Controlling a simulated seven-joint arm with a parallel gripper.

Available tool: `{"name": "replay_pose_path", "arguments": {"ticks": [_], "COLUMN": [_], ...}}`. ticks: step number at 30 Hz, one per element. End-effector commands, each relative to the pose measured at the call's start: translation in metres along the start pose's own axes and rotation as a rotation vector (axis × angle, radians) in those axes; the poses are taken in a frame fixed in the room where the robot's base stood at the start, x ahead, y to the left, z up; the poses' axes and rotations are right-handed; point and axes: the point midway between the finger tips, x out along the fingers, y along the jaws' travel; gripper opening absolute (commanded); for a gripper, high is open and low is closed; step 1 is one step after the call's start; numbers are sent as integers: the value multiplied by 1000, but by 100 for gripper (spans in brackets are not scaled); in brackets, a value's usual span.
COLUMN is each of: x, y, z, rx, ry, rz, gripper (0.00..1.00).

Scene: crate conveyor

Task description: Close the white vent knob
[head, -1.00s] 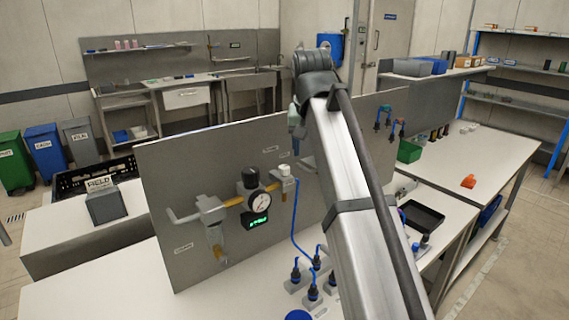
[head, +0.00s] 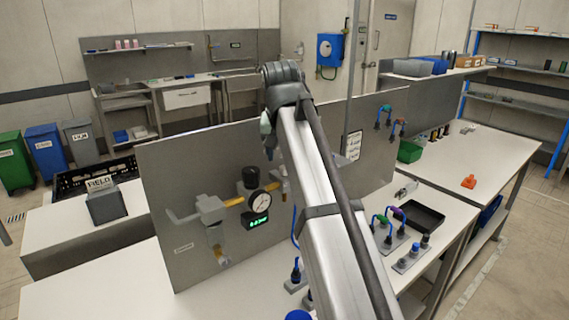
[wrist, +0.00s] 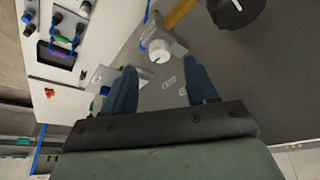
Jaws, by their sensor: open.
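The white vent knob (wrist: 159,52) shows in the wrist view, just beyond and between my fingertips, on a grey fitting with a brass pipe on the grey panel. A dark line marks its face. My gripper (wrist: 163,84) is open, its two blue-grey fingers apart with nothing between them, and it does not appear to touch the knob. In the head view my arm hides the knob, and my gripper (head: 268,138) is only partly seen in front of the panel (head: 170,268).
A black knob (head: 250,177), a gauge (head: 258,203) and a green-lit display (head: 258,223) sit left of my arm. The black knob is at the wrist view's top right (wrist: 235,8). A black tray (head: 422,216) and hose connectors (head: 388,230) stand on the table to the right.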

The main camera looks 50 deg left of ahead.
Motion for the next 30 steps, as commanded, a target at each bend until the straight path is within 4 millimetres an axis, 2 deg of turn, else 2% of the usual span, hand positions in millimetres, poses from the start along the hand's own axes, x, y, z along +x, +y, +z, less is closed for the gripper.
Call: {"name": "replay_pose_path", "arguments": {"ticks": [3, 9, 22, 30], "x": [19, 38, 44, 44], "y": [0, 0, 0, 0], "z": [1, 0, 0, 0], "rx": [0, 1, 0, 0], "ry": [-1, -1, 0, 0], "rz": [0, 0, 0, 0], "gripper": [57, 57, 57, 32]}}
